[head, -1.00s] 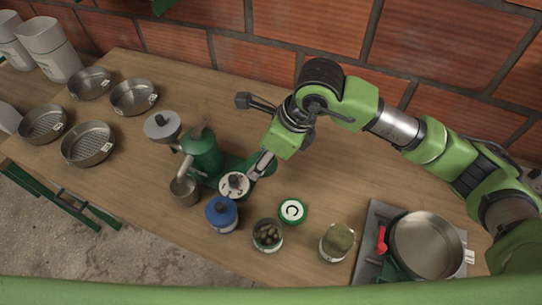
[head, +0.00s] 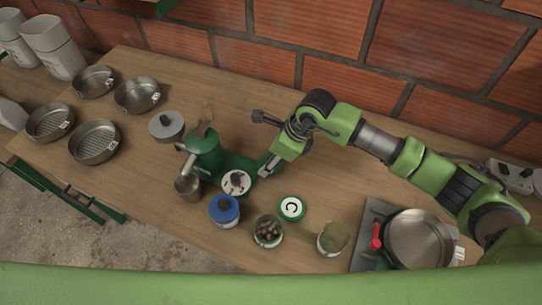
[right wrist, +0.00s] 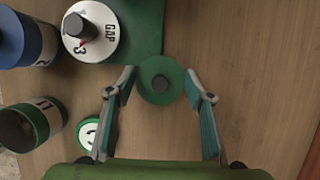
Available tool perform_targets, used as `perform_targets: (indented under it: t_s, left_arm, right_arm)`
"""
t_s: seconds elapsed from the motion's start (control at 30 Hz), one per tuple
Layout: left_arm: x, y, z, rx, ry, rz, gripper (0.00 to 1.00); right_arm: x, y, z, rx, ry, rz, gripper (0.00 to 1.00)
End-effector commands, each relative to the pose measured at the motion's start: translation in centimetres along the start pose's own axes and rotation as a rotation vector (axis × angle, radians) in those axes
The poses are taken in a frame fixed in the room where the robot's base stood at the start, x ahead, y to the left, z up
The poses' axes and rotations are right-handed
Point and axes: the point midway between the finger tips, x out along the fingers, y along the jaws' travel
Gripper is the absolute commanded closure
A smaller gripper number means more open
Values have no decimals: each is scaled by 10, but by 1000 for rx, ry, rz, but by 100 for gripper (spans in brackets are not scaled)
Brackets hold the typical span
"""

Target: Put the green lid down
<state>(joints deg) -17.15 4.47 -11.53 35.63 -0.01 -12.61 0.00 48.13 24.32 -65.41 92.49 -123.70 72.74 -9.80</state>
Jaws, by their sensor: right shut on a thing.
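A green disc with a dark knob, the green lid (right wrist: 146,94), sits between my right gripper's fingertips in the right wrist view. My right gripper (right wrist: 160,88) is shut on it from both sides. In the head view my right gripper (head: 267,171) is beside the green machine's base, right of the white dial; the lid is hard to tell from the green base there. The lid overlaps the base's edge in the wrist view, and I cannot tell whether it touches the table. My left gripper is not in view.
The green machine (head: 204,153) and white dial (head: 236,182) are close left. A pan (head: 418,238) stands right. Table behind the gripper is clear.

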Motion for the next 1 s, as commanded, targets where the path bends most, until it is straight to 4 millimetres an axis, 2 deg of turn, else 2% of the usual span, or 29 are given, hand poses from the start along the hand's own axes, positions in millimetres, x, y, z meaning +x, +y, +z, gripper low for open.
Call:
perform_targets:
  t_s: [0.1,0.13,0.17,0.2,0.63,0.77,1.0]
  left_arm:
    - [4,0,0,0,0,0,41]
    - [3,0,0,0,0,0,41]
    - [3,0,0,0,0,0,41]
    - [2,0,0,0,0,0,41]
    - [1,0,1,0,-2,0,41]
    - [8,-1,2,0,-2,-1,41]
    - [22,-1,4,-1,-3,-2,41]
  right_arm:
    - [3,0,-2,0,0,0,65]
    - [2,0,-1,0,0,0,47]
    - [2,0,-1,0,0,0,39]
    - [2,0,-1,0,0,0,35]
    - [-4,-1,0,0,-1,-2,35]
    - [-24,-2,0,-1,-3,-5,35]
    - [-77,-2,-1,-1,-2,-6,35]
